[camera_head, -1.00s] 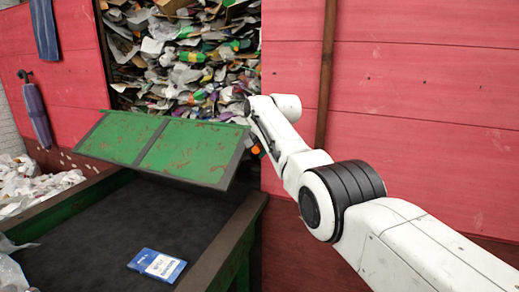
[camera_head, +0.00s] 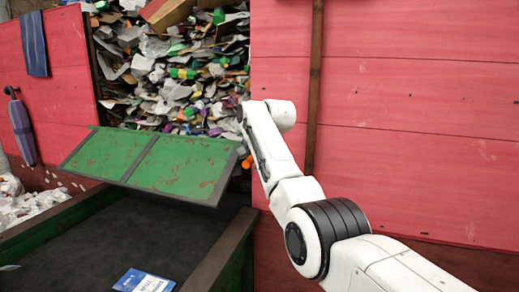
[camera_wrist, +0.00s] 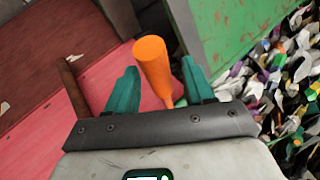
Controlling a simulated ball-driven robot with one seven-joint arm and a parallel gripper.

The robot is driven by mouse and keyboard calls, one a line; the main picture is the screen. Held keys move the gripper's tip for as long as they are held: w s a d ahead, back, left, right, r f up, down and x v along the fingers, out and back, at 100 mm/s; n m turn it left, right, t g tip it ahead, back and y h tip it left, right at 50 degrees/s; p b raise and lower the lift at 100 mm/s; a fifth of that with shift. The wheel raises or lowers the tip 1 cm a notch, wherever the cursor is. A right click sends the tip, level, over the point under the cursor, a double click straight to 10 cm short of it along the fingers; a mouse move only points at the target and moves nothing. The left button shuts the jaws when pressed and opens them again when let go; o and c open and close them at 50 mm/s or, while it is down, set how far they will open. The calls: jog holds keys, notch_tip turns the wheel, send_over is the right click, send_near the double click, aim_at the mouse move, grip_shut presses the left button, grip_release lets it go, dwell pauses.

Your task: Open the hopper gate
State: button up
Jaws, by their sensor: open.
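The hopper gate is a green, rust-flecked panel (camera_head: 150,163) that slants out over the black belt, below the opening full of waste. An orange handle (camera_head: 247,161) shows at its right end, mostly hidden behind my white arm. In the wrist view the handle (camera_wrist: 154,66) stands between the two teal fingers of my gripper (camera_wrist: 159,72), which are apart. Gaps show on both sides of the handle, and I cannot tell whether it touches a finger. The green panel (camera_wrist: 222,30) is also there at upper right. My gripper is hidden in the head view.
Mixed waste (camera_head: 180,70) fills the opening behind the gate. A red wall (camera_head: 420,130) with a brown post (camera_head: 314,90) stands right. A blue-and-white packet (camera_head: 143,281) lies on the belt (camera_head: 120,235). White bags (camera_head: 25,205) lie at left.

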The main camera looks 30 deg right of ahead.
jog(key=b+v, duration=0.2)
jog(key=v, duration=0.6)
jog(key=shift+a, duration=0.15)
dwell(0.4)
